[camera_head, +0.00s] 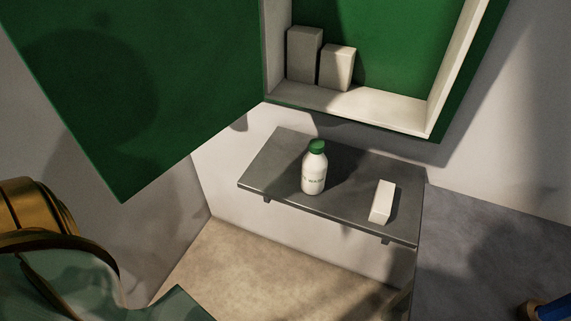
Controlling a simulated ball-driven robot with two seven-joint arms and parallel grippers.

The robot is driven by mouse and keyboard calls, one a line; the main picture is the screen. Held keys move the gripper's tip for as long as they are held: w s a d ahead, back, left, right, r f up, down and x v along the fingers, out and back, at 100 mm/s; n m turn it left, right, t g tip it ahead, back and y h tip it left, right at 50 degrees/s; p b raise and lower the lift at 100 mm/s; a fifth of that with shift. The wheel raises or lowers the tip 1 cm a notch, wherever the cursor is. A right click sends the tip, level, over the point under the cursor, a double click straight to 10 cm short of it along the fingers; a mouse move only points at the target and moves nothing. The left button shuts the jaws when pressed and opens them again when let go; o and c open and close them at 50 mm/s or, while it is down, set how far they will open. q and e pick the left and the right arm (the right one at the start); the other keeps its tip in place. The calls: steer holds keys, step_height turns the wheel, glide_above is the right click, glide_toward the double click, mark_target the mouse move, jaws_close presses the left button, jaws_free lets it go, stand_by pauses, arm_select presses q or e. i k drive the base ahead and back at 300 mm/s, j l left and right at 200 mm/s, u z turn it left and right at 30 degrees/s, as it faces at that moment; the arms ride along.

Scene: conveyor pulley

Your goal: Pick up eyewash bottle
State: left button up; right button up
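Neither of my grippers can be made out in the head view. A gold and green rounded shape at the lower left may be part of my own body.
A white box (382,202) stands on the shelf right of the bottle. Above hangs an open green cabinet (405,45) holding a grey box (304,55) and a pale box (338,67). Its green door (140,80) swings out at left. A blue object (553,309) shows at lower right.

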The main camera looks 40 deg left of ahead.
mark_target(314, 163)
steer(key=l+u, duration=0.2)
steer(key=u, duration=0.7)
steer(key=k+j, duration=0.05)
